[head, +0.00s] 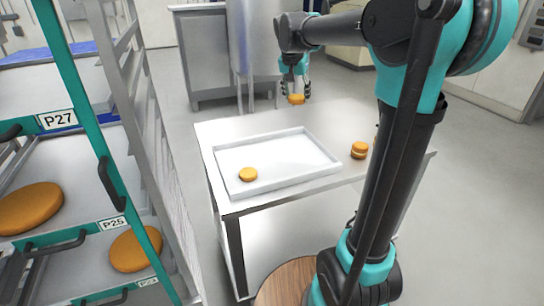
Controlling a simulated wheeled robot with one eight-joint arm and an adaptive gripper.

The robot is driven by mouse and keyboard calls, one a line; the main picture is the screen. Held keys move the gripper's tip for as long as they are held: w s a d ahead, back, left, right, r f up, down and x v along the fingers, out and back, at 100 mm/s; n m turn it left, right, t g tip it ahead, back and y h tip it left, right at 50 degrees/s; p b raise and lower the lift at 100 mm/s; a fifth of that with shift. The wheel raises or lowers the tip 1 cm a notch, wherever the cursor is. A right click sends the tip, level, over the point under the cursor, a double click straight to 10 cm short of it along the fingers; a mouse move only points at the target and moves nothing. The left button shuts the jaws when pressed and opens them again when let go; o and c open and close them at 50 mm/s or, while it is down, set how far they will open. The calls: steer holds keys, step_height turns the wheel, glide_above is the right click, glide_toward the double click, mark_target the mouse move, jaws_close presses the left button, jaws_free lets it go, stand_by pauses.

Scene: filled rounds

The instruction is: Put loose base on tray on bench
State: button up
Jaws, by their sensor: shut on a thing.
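My gripper (296,88) points down above the far side of the bench and is shut on an orange-brown round base (296,99), held in the air behind the tray's far right corner. The white rectangular tray (277,177) lies on the bench (222,136). One orange-brown round (248,174) sits in the tray near its front left corner. A filled round (359,150), two orange-brown halves with a pale layer between, stands on the bench to the right of the tray. The fingertips are small and partly hidden by the held base.
A teal rack (93,150) with shelves labelled P27 and P25 stands at the left, holding large orange rounds (136,249). My arm covers the bench's right end. A round wooden top (285,283) is in front of the bench. Most of the tray is bare.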

mark_target(295, 146)
step_height(295, 146, down, 19)
stand_by(0.5)
steer(key=o, duration=0.3)
steer(key=shift+f, duration=0.1)
steer(key=o, duration=0.5)
steer(key=v, duration=1.2)
